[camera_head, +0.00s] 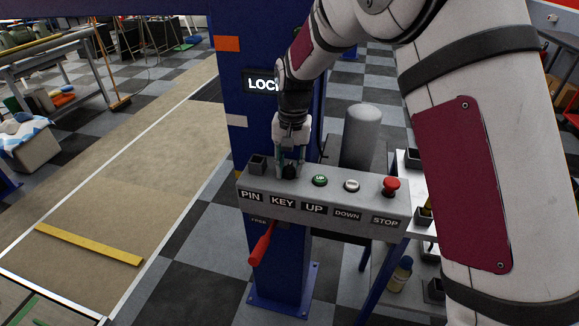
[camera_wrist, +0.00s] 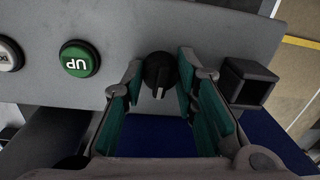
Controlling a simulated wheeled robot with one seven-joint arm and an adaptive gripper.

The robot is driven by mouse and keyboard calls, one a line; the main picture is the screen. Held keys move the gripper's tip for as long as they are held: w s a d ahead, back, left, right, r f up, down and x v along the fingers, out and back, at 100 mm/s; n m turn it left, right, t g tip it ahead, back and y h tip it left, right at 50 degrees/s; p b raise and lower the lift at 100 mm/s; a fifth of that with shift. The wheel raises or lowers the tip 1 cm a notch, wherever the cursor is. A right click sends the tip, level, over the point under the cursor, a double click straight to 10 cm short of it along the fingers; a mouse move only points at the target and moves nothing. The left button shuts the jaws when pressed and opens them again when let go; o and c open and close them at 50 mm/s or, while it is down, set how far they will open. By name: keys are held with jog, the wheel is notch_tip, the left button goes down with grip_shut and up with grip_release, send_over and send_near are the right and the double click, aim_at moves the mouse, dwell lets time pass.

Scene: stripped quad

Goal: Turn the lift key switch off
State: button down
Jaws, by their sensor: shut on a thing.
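The lift key switch is a black round knob (camera_wrist: 160,71) with a raised ridge, on the grey control panel (camera_wrist: 205,30) above the KEY label. In the wrist view the ridge runs nearly up and down the picture, with pale marks at its lower end. My gripper (camera_wrist: 161,78) has its green-padded fingers on both sides of the knob and is shut on it. In the head view my gripper (camera_head: 289,168) reaches down to the panel from above, and the dark knob (camera_head: 289,172) is partly hidden between the fingers.
A square black socket (camera_wrist: 247,83) sits close beside one finger, above the PIN label. The green UP button (camera_head: 320,180), white DOWN button (camera_head: 352,185) and red STOP button (camera_head: 391,186) line the panel. A blue post (camera_head: 255,120) stands behind; a red lever (camera_head: 262,243) hangs below.

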jog(key=shift+n, duration=0.5)
jog(key=c, duration=1.3)
grip_release()
